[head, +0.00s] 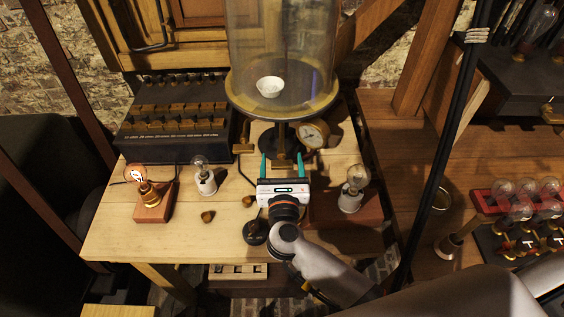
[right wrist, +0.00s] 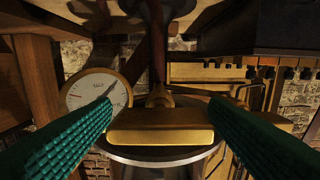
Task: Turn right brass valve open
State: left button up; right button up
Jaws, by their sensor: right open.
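The right brass valve (head: 284,160) is a T-shaped handle below the front rim of the glass bell jar (head: 282,60). In the right wrist view its wide brass bar (right wrist: 160,137) lies level across the picture, with a stem behind it. My right gripper (head: 283,164) is open, with its green-padded fingers on either side of the bar. The fingers also flank it in the right wrist view (right wrist: 167,118); whether they touch it, I cannot tell. A second brass valve (head: 243,137) is to the left. My left gripper is not in view.
A round gauge (head: 313,135) is close to the right of the valve. A lamp on a wooden base (head: 345,203) stands right of my gripper. Other bulbs (head: 203,177) and a dark switch box (head: 175,130) are to the left. The table's front left (head: 150,240) is clear.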

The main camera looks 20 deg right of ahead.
jog(key=shift+c, duration=0.6)
jog(key=c, duration=0.9)
jog(key=shift+o, duration=0.3)
jog(key=n+p, duration=0.3)
jog(key=n, duration=0.1)
jog(key=shift+a+r, duration=0.1)
jog(key=n+p, duration=0.3)
jog(key=n, duration=0.1)
jog(key=shift+n, duration=0.4)
jog(key=n+p, duration=0.3)
jog(key=n, duration=0.1)
jog(key=shift+a, duration=0.1)
jog(key=n, duration=0.1)
jog(key=n+p, duration=0.1)
jog(key=n, duration=0.1)
jog(key=n+p, duration=0.1)
jog(key=n, duration=0.1)
jog(key=shift+f, duration=0.3)
